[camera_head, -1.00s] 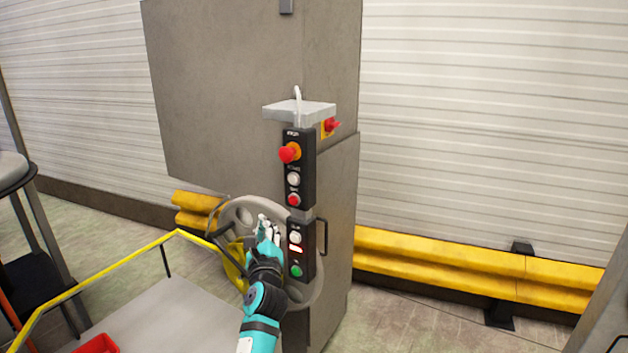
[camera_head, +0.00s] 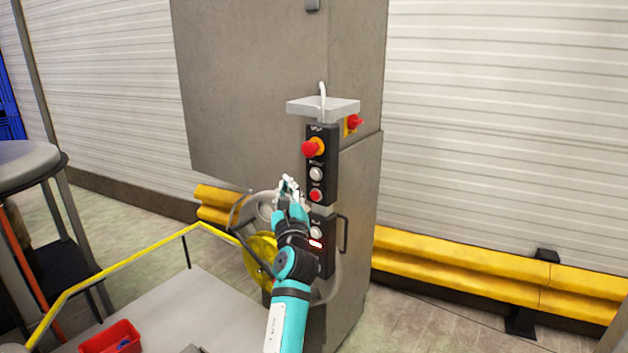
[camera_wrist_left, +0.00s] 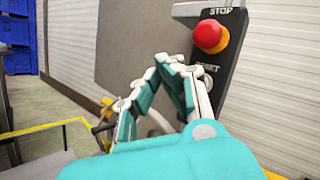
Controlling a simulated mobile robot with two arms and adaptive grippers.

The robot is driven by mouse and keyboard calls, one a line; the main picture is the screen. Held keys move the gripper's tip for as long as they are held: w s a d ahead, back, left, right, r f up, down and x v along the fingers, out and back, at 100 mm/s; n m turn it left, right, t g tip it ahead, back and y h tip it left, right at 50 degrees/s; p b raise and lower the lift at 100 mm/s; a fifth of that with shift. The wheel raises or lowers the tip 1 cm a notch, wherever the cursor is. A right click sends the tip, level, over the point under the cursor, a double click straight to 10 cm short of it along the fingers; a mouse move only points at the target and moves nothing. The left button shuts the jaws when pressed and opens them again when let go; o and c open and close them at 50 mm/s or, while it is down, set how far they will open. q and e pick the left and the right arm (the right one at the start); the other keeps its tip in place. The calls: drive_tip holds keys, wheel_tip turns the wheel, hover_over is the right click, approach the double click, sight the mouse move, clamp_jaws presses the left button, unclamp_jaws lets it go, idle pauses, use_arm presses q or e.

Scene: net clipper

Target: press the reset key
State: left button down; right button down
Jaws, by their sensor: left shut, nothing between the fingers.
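The black control panel (camera_head: 329,188) hangs upright on the grey machine. Its upper box has a red stop knob (camera_head: 312,147) on top, a white reset key (camera_head: 316,174) below it and a red button (camera_head: 316,195) under that. My left gripper (camera_head: 289,184) is shut and empty, just left of the upper box and a little lower than the reset key. In the left wrist view my left gripper (camera_wrist_left: 168,62) has its fingertips near the panel, below and left of the stop knob (camera_wrist_left: 210,36). My right gripper is in neither view.
A yellow barrier (camera_head: 460,268) runs right.

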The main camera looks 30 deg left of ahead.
sight(315, 175)
use_arm(q)
drive_tip(key=w+b, duration=0.5)
drive_tip(key=w, duration=0.2)
drive_tip(key=shift+d+b, duration=0.25)
drive_tip(key=shift+b, duration=0.1)
drive_tip(key=shift+w+f, duration=0.1)
drive_tip(key=shift+w, duration=0.1)
idle(0.9)
drive_tip(key=shift+w+b, duration=0.25)
drive_tip(key=shift+b, duration=0.05)
